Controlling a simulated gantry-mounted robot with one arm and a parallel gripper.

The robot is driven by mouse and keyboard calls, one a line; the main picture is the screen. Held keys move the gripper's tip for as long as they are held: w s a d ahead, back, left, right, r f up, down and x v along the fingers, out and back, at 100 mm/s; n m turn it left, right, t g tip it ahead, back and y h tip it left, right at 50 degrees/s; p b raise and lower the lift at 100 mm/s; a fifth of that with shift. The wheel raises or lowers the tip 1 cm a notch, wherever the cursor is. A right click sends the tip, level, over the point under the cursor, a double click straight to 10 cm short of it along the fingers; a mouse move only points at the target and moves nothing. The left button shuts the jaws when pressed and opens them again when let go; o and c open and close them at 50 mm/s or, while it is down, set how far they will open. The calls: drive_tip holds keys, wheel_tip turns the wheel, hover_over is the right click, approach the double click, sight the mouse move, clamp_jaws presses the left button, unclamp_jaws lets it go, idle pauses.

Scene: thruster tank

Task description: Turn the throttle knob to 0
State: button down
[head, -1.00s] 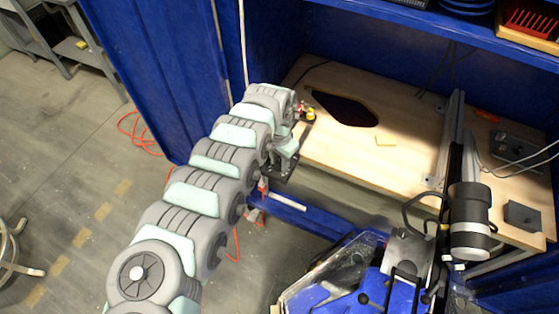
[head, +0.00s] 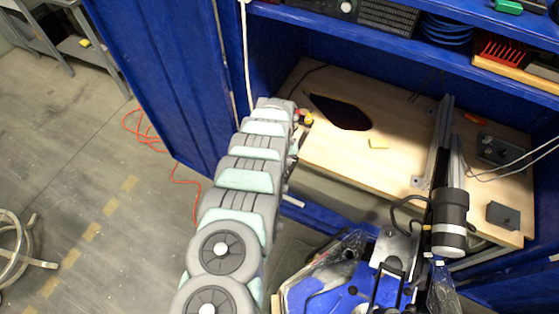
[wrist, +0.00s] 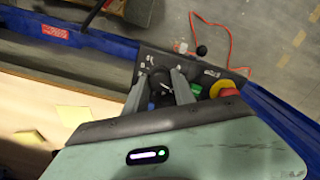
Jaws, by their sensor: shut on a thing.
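The throttle knob (wrist: 161,83) is a dark round knob with a pale mark on a dark control panel (wrist: 150,62) in the wrist view. My gripper (wrist: 160,76) has its two grey fingers on either side of the knob, shut on it. The fingers hide parts of the knob and of the small white markings around it, so I cannot read its setting. In the head view my arm hides the knob and the gripper.
Right of the knob are a green button (wrist: 196,88) and a red-and-yellow emergency stop (wrist: 222,88). A black ball-topped lever (wrist: 201,50) stands behind. The wooden bench (head: 400,170) carries a metal rail with a motor (head: 450,215). Blue walls enclose it.

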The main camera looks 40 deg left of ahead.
drive_tip(key=n, duration=0.2)
drive_tip(key=shift+n, duration=0.4)
drive_tip(key=n, duration=0.2)
drive_tip(key=shift+f+n, duration=0.15)
drive_tip(key=shift+n, duration=0.25)
drive_tip(key=n+b, duration=0.1)
drive_tip(key=n, duration=0.1)
drive_tip(key=shift+n, duration=0.3)
drive_tip(key=shift+n+b, duration=1.25)
drive_tip(key=shift+n, duration=0.55)
drive_tip(key=c, duration=1)
unclamp_jaws()
drive_tip(key=shift+c, duration=0.2)
